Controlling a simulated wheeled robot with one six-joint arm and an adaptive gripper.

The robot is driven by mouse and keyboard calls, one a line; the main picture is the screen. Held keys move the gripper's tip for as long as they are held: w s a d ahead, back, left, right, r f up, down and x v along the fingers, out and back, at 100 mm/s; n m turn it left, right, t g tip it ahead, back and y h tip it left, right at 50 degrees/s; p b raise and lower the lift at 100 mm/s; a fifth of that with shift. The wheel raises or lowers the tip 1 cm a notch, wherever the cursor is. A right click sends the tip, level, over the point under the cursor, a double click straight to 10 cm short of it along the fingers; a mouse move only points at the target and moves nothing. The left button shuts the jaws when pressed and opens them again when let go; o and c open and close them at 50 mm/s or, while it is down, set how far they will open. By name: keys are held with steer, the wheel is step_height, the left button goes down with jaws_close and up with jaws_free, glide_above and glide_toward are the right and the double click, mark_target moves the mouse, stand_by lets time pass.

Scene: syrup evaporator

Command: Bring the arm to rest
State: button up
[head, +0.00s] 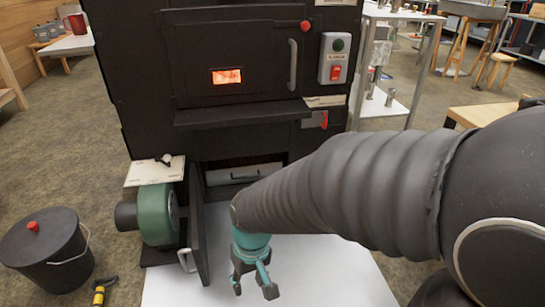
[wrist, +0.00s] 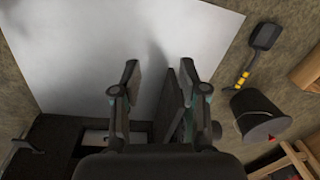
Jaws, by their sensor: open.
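My gripper (head: 254,283) hangs at the end of my arm, pointing down above the white floor sheet in front of the black evaporator. Its teal and dark fingers are spread apart with nothing between them. In the wrist view my gripper (wrist: 156,95) also shows open and empty, with the white sheet (wrist: 130,30) below it. My arm reaches in from the right in the head view and hides part of the evaporator's lower right side.
The evaporator (head: 240,60) has a glowing window. Its lower door (head: 199,230) stands open close left of my gripper, beside a green blower (head: 157,215). A black lidded bucket (head: 45,255) and a yellow-handled tool (head: 100,290) are at left.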

steer(key=s+d+r+m+t+p, duration=0.2)
steer(key=d+r+t, duration=0.1)
steer(key=d+r, duration=0.7)
steer(key=s+d+r+m+t+h+p, duration=0.1)
steer(key=s+d+r+m+t+p, duration=0.1)
steer(key=d+r, duration=0.9)
steer(key=shift+r+m+t+p, duration=0.3)
steer(key=shift+m+t+p, duration=0.15)
steer(key=shift+m, duration=0.35)
steer(key=shift+d, duration=0.1)
